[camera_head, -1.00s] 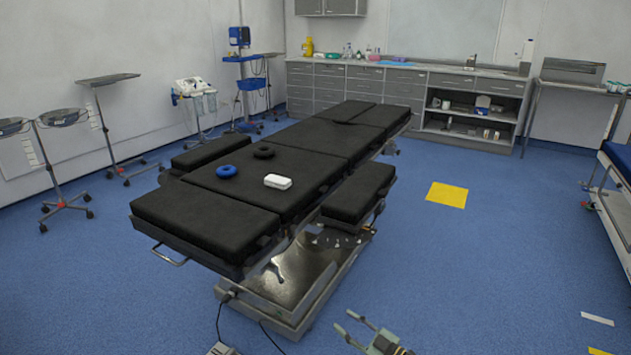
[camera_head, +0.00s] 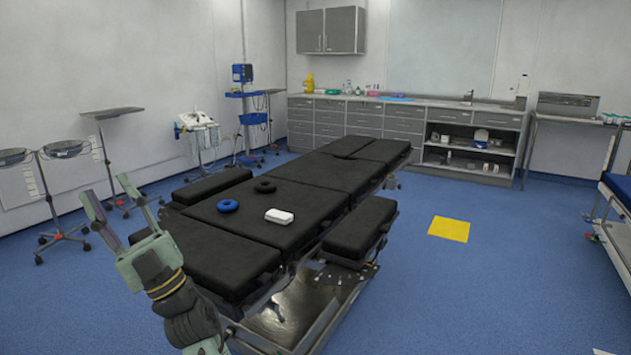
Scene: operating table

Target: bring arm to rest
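My gripper (camera_head: 108,198) is raised at the lower left in the head view, with its fingers pointing up. Its two fingers are spread apart with nothing between them. My arm comes up from the bottom edge in front of the near left end of the black operating table (camera_head: 210,248) and hides part of it. No contact with the table can be made out.
Wheeled stands (camera_head: 66,150) are at the left. A yellow floor mark (camera_head: 449,229) lies on open blue floor at the right.

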